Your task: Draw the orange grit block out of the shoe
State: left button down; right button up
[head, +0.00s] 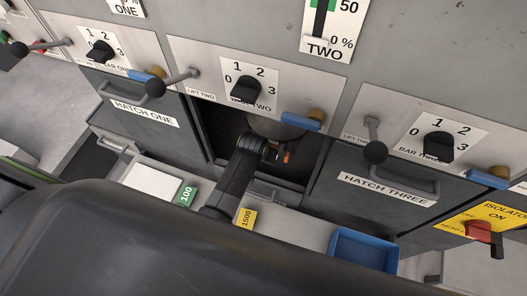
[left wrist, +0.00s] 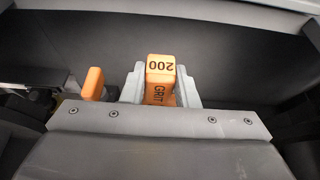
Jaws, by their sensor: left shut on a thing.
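The orange grit block (left wrist: 161,66), marked 200 and GRIT, stands between the grey fingers of my left gripper (left wrist: 160,88) in the left wrist view. The fingers are shut on it, one on each side. In the head view my left arm reaches into the open bay under lift two, where the gripper (head: 276,154) and a bit of orange (head: 286,157) show small and dark. I cannot make out the shoe clearly, nor whether the block still touches it. My right gripper is not in view.
A round grey head (head: 278,126) hangs in the bay above my gripper. Hatch one (head: 135,112) and hatch three (head: 375,190) flank the opening. A green 100 block (head: 187,194), a yellow 1500 block (head: 246,218) and a blue tray (head: 362,252) are in front. A second orange piece (left wrist: 93,83) stands left of the fingers.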

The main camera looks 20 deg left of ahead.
pick_arm(q)
jog(key=shift+s+p, duration=0.75)
jog(key=shift+s, duration=0.2)
jog(key=c, duration=1)
grip_release()
jog(key=shift+c, duration=0.2)
